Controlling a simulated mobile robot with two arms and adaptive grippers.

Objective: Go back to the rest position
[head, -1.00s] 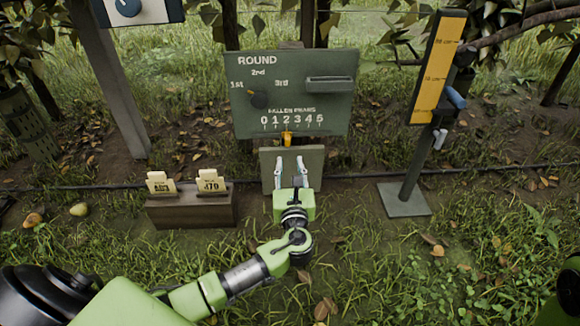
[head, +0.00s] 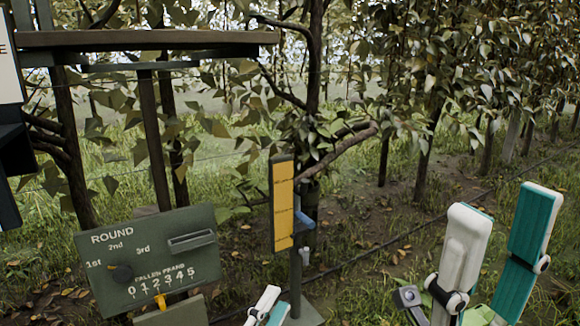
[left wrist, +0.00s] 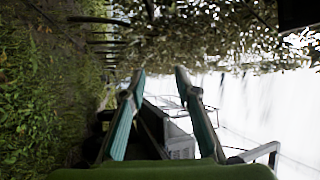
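My left gripper (head: 272,308) shows at the bottom edge of the head view, right of the green board, with only its white and teal fingertips in frame. In the left wrist view its two fingers (left wrist: 160,72) stand apart with nothing between them. My right gripper (head: 506,205) is large at the lower right of the head view, fingers pointing up, spread and empty. The green ROUND board (head: 150,255) stands at the lower left. Its dark knob (head: 121,273) sits near "1st", and its yellow slider (head: 160,300) is below about "2".
A yellow gauge (head: 283,205) on a post stands mid-view, with a blue part (head: 304,222) on its side. A wooden shelf or beam (head: 150,39) crosses the upper left. Trees and a dark hose (head: 400,237) lie behind. A pale metal frame shows in the left wrist view (left wrist: 185,125).

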